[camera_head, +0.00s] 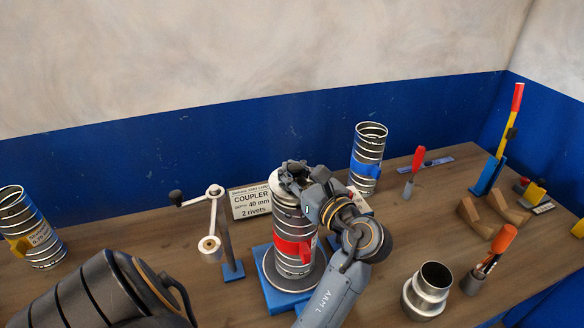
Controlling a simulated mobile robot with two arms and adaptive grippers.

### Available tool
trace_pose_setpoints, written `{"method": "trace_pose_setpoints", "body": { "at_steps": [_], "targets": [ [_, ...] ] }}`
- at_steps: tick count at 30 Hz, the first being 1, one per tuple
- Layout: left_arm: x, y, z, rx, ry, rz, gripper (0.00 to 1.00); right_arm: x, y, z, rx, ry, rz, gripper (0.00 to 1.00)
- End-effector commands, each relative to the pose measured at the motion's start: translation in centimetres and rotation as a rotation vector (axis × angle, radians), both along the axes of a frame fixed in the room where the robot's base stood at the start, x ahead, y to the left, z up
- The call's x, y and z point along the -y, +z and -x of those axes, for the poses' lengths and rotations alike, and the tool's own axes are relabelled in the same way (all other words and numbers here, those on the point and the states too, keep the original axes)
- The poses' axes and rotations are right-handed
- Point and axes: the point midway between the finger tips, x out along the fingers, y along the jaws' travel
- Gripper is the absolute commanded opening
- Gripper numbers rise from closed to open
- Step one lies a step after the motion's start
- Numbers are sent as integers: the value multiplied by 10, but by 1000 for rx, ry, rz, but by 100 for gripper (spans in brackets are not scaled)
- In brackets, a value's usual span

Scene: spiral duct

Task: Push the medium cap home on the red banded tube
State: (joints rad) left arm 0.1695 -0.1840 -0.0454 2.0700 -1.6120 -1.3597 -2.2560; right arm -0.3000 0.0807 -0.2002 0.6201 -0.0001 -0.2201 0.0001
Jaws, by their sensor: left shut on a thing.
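The red banded tube (290,228) is a silver spiral duct with a red band. It stands upright on a round plate over a blue base (262,284), near the middle of the table. A pale cap (279,188) shows at its top end, partly hidden by my gripper. I cannot tell how deep the cap sits in the tube. My left gripper (289,178) is at the tube's top, shut on the cap. Its wrist is to the right of the tube. My right gripper is not in view.
A crank stand (226,240) and a coupler sign (251,201) are left and behind. A blue banded tube (368,160) stands behind right, a yellow banded tube (33,230) far left. A metal fitting (428,290) and tools fill the right side.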

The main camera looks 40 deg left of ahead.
Motion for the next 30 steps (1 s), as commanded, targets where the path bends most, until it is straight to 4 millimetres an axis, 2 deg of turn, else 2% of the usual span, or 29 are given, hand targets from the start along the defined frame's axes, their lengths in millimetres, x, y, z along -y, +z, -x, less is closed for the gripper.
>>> {"method": "trace_pose_setpoints", "body": {
  "at_steps": [1,28,29,30],
  "targets": [
    [3,-6,0,-6,-4,10,0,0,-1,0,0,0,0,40],
    [3,-28,0,-9,-4,10,0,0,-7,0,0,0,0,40],
    [3,-28,0,-8,-4,10,23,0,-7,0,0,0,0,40],
    [3,-27,0,-8,-4,10,31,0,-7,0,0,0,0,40]
  ]
}}
